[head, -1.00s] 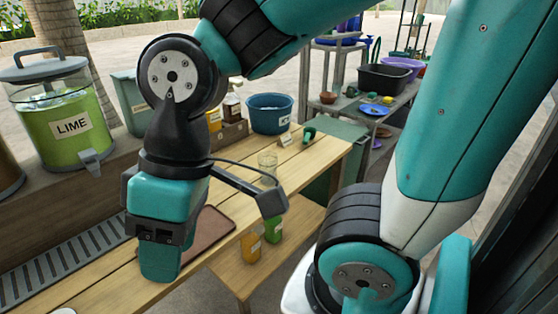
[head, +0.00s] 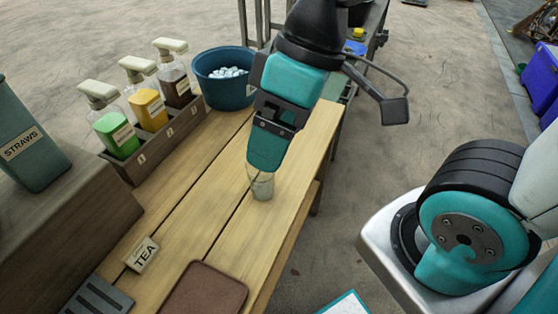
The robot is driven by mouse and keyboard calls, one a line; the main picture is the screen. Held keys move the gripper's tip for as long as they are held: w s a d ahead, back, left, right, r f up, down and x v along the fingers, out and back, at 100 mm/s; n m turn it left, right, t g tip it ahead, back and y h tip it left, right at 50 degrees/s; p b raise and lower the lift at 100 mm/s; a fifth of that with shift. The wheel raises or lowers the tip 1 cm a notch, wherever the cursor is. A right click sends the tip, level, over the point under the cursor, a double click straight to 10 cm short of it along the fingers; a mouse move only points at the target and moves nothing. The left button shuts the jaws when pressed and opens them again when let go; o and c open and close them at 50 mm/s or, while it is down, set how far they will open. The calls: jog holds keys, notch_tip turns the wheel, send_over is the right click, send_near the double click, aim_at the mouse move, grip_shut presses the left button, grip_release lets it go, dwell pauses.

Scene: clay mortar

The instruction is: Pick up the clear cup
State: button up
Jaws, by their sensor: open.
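The clear cup (head: 262,186) stands upright on the wooden counter (head: 205,222), near the counter's right edge. It looks like a see-through glass, and its upper part is hidden behind my gripper. My gripper (head: 264,160) points down at the cup, with its tip overlapping the cup's rim in the head view. The jaws are open, but the fingers show nearly edge-on. I cannot tell whether they are around the cup or only in front of it.
A rack (head: 158,142) of green, yellow and brown pump bottles and a blue bucket (head: 225,84) of ice stand behind. A TEA sign (head: 142,254), a brown mat (head: 204,290) and a STRAWS box (head: 32,150) are at left and front. The counter left of the cup is clear.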

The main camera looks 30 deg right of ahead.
jog(key=shift+o, duration=0.8)
jog(key=w+d+f+n+b, duration=0.3)
jog(key=w+f+n, duration=0.2)
jog(key=w, duration=0.5)
jog(key=shift+w+d+f+n+h, duration=0.25)
jog(key=shift+w+n+h, duration=0.05)
jog(key=shift+n, duration=0.1)
jog(key=n+b, duration=0.3)
jog(key=n, duration=0.4)
send_over(259, 172)
jog(key=s, duration=0.2)
notch_tip(259, 172, down, 17)
jog(key=shift+g, duration=0.4)
jog(key=shift+s+d+x, duration=0.1)
jog(key=shift+s+x, duration=0.05)
jog(key=shift+x, duration=0.8)
jog(key=shift+s+d+x, duration=0.1)
jog(key=shift+x, duration=0.85)
jog(key=shift+s+d+x, duration=0.1)
jog(key=shift+s+x, duration=0.05)
jog(key=shift+x, duration=0.85)
jog(key=c, duration=1)
jog(key=shift+o, duration=0.2)
